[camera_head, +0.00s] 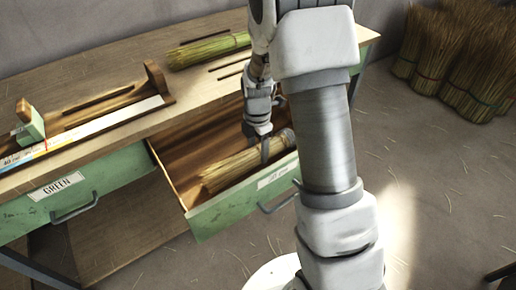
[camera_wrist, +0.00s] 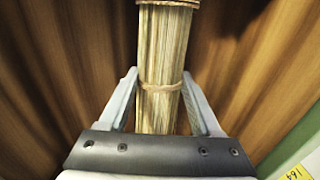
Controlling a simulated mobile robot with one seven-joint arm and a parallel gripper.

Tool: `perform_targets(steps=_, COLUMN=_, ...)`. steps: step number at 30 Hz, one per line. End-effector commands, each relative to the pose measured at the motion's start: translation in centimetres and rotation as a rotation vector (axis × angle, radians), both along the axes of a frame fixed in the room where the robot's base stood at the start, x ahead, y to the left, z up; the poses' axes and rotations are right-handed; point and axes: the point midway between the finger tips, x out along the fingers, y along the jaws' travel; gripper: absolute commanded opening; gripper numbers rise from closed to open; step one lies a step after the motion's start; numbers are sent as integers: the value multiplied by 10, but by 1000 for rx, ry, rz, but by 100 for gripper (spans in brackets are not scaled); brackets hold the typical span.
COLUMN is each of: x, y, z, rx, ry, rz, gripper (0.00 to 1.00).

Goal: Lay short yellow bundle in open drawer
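The short yellow bundle (camera_head: 232,168) is a pale straw bundle with a tie. It lies lengthwise inside the open green drawer (camera_head: 215,218), near the drawer's front wall. My gripper (camera_head: 266,150) reaches down into the drawer at the bundle's right part. In the wrist view the bundle (camera_wrist: 162,65) runs up between the two fingers of my gripper (camera_wrist: 160,78), and both fingertips appear to press against its sides. Brown wood lies behind it. Whether the bundle rests fully on the drawer floor cannot be told.
A shut drawer marked GREEN (camera_head: 72,198) is left of the open one.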

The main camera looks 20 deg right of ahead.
Motion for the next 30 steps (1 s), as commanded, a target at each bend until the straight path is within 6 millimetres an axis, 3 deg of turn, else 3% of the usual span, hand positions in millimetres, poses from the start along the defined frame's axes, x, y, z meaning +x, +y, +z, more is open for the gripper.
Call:
perform_targets(steps=1, x=0, y=0, z=0, rx=0, ry=0, rz=0, gripper=74)
perform_targets(steps=5, x=0, y=0, z=0, rx=0, ry=0, rz=0, gripper=98)
perform_targets(steps=17, x=0, y=0, z=8, rx=0, ry=-1, rz=0, gripper=99)
perform_targets(steps=23, x=1, y=0, z=46, rx=1, ry=-5, rz=-1, gripper=99)
perform_targets(steps=30, x=1, y=1, z=107, rx=1, ry=-5, rz=0, gripper=99)
